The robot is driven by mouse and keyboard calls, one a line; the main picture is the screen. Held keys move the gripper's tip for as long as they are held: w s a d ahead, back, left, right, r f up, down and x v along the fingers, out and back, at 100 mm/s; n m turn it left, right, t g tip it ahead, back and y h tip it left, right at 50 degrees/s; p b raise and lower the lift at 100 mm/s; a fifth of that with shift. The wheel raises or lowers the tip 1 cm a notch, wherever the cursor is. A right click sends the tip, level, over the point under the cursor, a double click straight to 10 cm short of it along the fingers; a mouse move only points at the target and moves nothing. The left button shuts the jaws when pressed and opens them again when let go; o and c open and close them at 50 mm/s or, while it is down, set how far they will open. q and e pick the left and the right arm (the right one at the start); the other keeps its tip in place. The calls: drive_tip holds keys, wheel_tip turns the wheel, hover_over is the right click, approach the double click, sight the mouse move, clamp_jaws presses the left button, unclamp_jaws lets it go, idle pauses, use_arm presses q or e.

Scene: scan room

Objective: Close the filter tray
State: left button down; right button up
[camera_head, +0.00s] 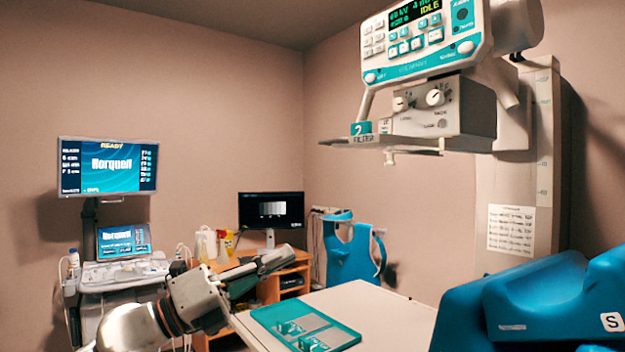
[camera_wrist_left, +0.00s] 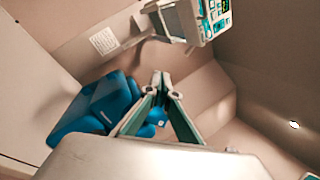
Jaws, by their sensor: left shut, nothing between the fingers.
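The filter tray (camera_head: 372,139) is a thin grey plate labelled FILTER, with a teal tag marked 2. It sticks out to the left from under the grey collimator box (camera_head: 446,108), which hangs below the tube head's control panel. My left gripper (camera_head: 284,260) is low and left of the tray, well apart from it, above the table's far left corner. Its fingers come together at the tips in the left wrist view (camera_wrist_left: 160,76), with nothing between them. The tube head also shows at the top of that view, but I cannot make out the tray there. My right gripper is not in view.
A white table (camera_head: 385,312) holds a teal tray (camera_head: 300,325) with small teal-marked pieces. Blue padded shapes (camera_head: 545,300) fill the lower right. A workstation (camera_head: 108,165) and a wooden desk (camera_head: 290,280) stand behind. The space between my left gripper and the tube head looks clear.

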use_arm(q)
wheel_tip(320, 180, up, 9)
drive_tip(key=a+m+y+b, duration=0.1)
drive_tip(key=m+y, duration=0.1)
drive_tip(key=m, duration=0.4)
drive_tip(key=m+t+y+b, duration=0.1)
drive_tip(key=m+t+y, duration=0.1)
drive_tip(key=t, duration=0.1)
approach(325, 142)
drive_tip(key=shift+g, duration=0.4)
drive_tip(key=x, duration=0.1)
drive_tip(key=p+x, duration=0.1)
drive_tip(key=x, duration=0.1)
drive_tip(key=p+x, duration=0.1)
drive_tip(key=x, duration=0.1)
drive_tip(key=shift+w+d+r, duration=0.1)
drive_tip(key=shift+w+r, duration=0.05)
drive_tip(key=shift+r, duration=0.3)
drive_tip(key=shift+w+d, duration=0.5)
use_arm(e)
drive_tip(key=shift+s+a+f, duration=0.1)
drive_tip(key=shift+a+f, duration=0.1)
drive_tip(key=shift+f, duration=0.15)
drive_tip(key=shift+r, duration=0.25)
